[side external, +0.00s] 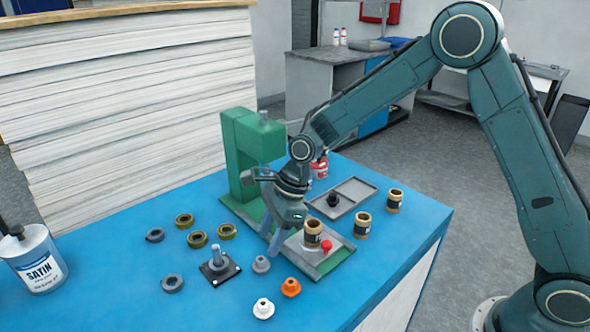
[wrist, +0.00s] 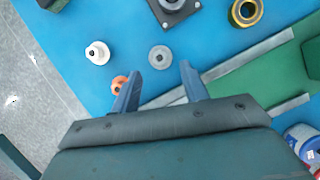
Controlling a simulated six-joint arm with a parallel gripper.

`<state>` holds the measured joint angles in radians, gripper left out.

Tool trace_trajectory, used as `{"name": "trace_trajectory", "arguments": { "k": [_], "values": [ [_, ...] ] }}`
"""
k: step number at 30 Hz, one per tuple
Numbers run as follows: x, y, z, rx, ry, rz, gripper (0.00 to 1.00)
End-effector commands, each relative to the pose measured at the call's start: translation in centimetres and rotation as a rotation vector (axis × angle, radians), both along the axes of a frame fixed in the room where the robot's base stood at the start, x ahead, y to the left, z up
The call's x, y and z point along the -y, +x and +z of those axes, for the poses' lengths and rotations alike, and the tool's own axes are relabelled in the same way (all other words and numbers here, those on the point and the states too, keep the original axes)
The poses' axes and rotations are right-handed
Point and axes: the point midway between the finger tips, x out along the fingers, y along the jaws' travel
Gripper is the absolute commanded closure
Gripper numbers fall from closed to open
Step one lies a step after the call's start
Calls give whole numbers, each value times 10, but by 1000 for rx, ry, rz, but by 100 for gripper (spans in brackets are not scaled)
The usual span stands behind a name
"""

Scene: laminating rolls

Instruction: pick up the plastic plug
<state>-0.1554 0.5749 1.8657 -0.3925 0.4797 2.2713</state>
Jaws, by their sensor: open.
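Three small flanged plugs lie on the blue table: a grey one (side external: 261,264), an orange one (side external: 290,287) and a white one (side external: 263,307). I cannot tell which is the plastic plug. My gripper (side external: 273,243) is open, pointing down above the table beside the press base, close to the grey plug. In the wrist view, the grey plug (wrist: 160,57) shows between and just beyond my fingertips (wrist: 160,72). The orange plug (wrist: 118,83) is partly hidden by the left finger. The white plug (wrist: 97,52) lies further left, clear of the fingers.
A green press (side external: 240,150) stands behind my gripper; a brown roll (side external: 313,233) and red knob (side external: 326,246) are at its base. A black plate with a post (side external: 218,267) and several rings (side external: 197,239) lie left. Two more rolls (side external: 363,224) and a grey tray (side external: 352,191) are right.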

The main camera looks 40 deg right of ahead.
Motion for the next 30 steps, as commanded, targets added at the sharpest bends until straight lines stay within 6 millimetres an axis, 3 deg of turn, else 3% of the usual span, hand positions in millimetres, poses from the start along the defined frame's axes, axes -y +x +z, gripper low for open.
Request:
{"name": "trace_trajectory", "arguments": {
  "k": [8,21,30],
  "values": [
    [-2,0,-5,-1,0,1,55],
    [-18,5,-44,0,-1,2,55],
    [-19,6,-48,0,-1,2,55]
  ]
}}
